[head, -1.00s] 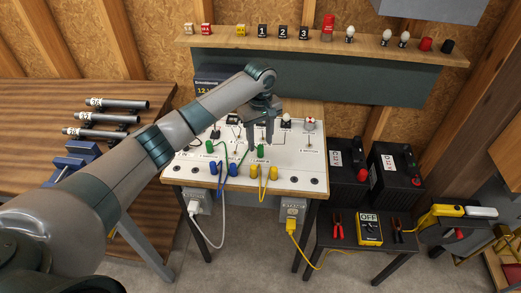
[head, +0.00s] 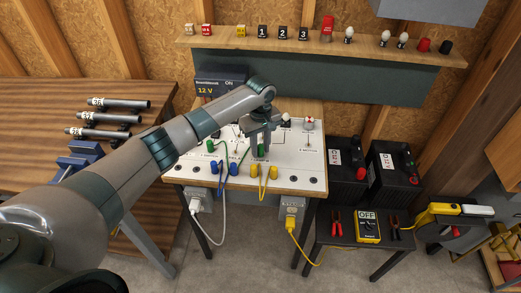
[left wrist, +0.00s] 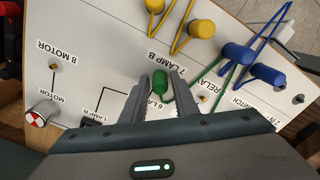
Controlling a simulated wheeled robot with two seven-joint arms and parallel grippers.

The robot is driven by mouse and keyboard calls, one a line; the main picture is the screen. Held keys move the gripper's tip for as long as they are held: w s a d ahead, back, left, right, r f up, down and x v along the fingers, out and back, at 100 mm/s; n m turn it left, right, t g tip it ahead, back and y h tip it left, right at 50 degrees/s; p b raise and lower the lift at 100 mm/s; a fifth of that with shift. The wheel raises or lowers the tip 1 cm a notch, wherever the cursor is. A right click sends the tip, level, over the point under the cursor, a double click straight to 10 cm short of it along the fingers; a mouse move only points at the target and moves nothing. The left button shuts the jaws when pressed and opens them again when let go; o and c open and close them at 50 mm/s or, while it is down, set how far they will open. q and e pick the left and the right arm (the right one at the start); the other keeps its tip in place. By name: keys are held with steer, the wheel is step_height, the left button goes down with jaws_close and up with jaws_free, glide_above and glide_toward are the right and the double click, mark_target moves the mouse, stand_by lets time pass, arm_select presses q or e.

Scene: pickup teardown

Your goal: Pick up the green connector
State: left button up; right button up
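A green connector (head: 261,149) stands on the white circuit panel (head: 305,164) in the head view, between the two fingers of my left gripper (head: 260,154). In the left wrist view, the green connector (left wrist: 155,88) shows near the fingertips of the left gripper (left wrist: 165,80), with a green lead running right from it. The fingers are apart, one on each side of it; contact is not clear. Another green connector (head: 213,163) is farther left on the panel. My right gripper is not in view.
Blue connectors (head: 233,169) and yellow connectors (head: 273,171) with leads stand at the panel's front. A 12 V supply (head: 219,85) is behind. Black batteries (head: 347,172) and a yellow meter (head: 368,225) are to the right. A shelf (head: 270,36) runs above.

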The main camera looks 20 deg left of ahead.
mark_target(262, 146)
arm_select(q)
steer(key=c, duration=0.5)
steer(key=shift+r, duration=0.15)
steer(key=shift+w+r+b, duration=0.1)
steer(key=shift+r+b, duration=0.15)
steer(key=shift+b, duration=0.05)
steer(key=r, duration=0.1)
steer(key=r+b, duration=0.1)
steer(key=r, duration=0.1)
steer(key=shift+d+r+b, duration=0.2)
steer(key=shift+d+b, duration=0.05)
steer(key=shift+b, duration=0.05)
steer(key=shift+s+d+r+b, duration=0.5)
steer(key=shift+d+r, duration=0.65)
steer(key=shift+d, duration=0.65)
steer(key=shift+s+d+r+b, duration=0.45)
steer(key=shift+d+r, duration=0.65)
steer(key=shift+d, duration=0.75)
steer(key=shift+s+d+r+b, duration=0.5)
steer(key=shift+d+r, duration=0.65)
steer(key=shift+d, duration=0.65)
steer(key=shift+w, duration=0.1)
